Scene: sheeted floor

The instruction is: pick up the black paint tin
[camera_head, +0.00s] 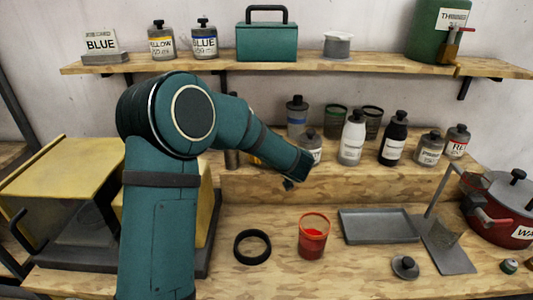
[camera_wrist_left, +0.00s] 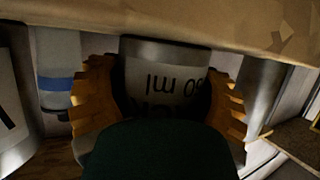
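My left arm reaches across to the raised wooden step. A grey tin with a white label and dark cap (camera_head: 317,152) stands there, partly hidden by my left gripper (camera_head: 292,180). In the left wrist view the tin (camera_wrist_left: 165,80) appears upside down between the two orange fingers of my left gripper (camera_wrist_left: 160,95), one on each side. Part of its label reads "ml"; its colour name is mostly hidden by the dark green part of my gripper. I cannot tell whether the fingers press on it. My right gripper is not in view.
On the step, a white bottle (camera_head: 352,138), a black bottle (camera_head: 394,140) and a blue-banded tin (camera_head: 297,116) stand close by. Below are a red cup (camera_head: 313,238), a black ring (camera_head: 252,246), a grey tray (camera_head: 378,226) and a red pot (camera_head: 500,212). A shelf (camera_head: 300,66) runs above.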

